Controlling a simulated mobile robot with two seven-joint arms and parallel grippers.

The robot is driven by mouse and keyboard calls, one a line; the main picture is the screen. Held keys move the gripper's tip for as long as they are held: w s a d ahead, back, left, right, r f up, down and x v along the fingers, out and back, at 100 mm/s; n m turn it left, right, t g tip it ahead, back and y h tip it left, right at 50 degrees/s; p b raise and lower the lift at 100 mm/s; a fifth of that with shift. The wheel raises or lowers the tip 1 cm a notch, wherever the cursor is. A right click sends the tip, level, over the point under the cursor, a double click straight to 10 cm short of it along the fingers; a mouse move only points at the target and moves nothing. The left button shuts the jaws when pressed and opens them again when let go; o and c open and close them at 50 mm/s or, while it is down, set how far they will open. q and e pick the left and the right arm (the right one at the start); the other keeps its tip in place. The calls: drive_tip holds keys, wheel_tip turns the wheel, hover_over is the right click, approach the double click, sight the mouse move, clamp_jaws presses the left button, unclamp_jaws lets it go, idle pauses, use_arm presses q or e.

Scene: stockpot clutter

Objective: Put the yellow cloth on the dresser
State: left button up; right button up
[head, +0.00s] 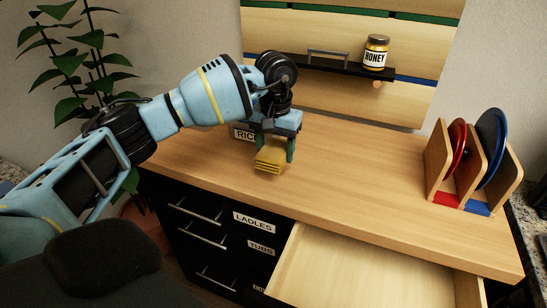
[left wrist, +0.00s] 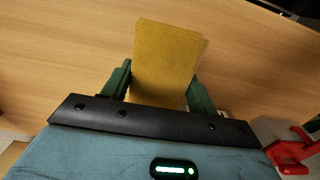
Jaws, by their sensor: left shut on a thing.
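The yellow cloth (head: 270,160) is folded into a small pad and is held by my left gripper (head: 277,148). In the left wrist view the cloth (left wrist: 167,60) sticks out between the two green fingers of the left gripper (left wrist: 158,90), which are shut on it. The cloth is over the wooden top of the dresser (head: 340,185); I cannot tell whether it touches the surface. The dresser has dark drawers with labels such as LADLES and TUBS. My right gripper is in neither view.
A drawer (head: 350,270) at the front stands open and its visible inside is bare. A rack (head: 468,180) with a red and a blue plate stands at right. A honey jar (head: 376,52) sits on a shelf. A box marked RIC (head: 243,134) is behind my gripper. The middle top is clear.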

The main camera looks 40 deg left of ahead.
sight(274, 146)
use_arm(q)
drive_tip(key=shift+w+a, duration=0.25)
drive_tip(key=shift+a, duration=0.2)
drive_tip(key=shift+f, duration=1.75)
drive_tip(key=shift+d+f, duration=0.1)
drive_tip(key=shift+f, duration=0.05)
drive_tip(key=o, duration=1)
drive_tip(key=shift+c, duration=0.2)
wheel_tip(274, 146, up, 12)
drive_tip(key=shift+r, duration=0.15)
